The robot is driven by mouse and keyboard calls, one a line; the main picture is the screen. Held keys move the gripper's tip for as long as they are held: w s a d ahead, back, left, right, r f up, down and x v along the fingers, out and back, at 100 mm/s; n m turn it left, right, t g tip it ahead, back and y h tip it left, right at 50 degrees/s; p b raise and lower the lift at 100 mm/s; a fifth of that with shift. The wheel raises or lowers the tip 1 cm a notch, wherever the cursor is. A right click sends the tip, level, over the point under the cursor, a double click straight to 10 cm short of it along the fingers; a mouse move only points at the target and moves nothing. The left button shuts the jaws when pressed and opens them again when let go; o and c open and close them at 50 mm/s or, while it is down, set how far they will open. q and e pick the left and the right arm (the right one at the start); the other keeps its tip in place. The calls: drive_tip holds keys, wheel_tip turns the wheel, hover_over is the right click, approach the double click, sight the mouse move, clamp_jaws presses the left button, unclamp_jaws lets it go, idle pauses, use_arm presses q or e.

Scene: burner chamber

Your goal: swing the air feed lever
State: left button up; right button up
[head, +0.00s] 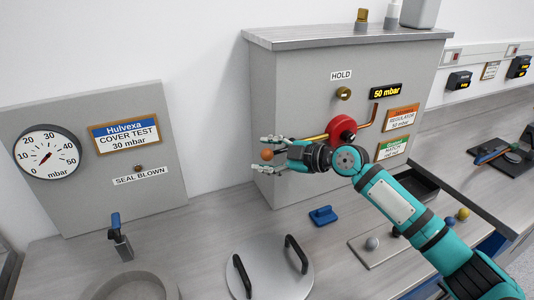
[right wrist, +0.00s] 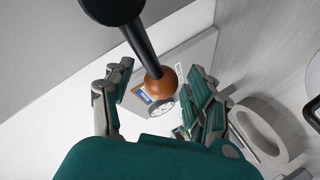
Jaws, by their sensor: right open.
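The lever, which I take for the air feed lever, ends in an orange-brown ball knob (head: 267,154) in front of the grey cabinet. In the right wrist view its black rod (right wrist: 137,40) comes down from the top to the knob (right wrist: 161,86). My right gripper (head: 270,153) is open, with one finger on each side of the knob. A gap shows between the knob and each finger in the wrist view. In the head view the gripper hides most of the rod. A red round part (head: 342,129) sits on the cabinet front behind my wrist. My left gripper is not in view.
A gauge panel (head: 90,190) stands at left. On the bench are a round lid (head: 268,270) with two black handles, a blue block (head: 322,215) and a blue-handled tap (head: 117,235).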

drive_tip(key=c, duration=1.1)
drive_tip(key=shift+w, duration=0.1)
clamp_jaws()
drive_tip(key=shift+f, duration=0.15)
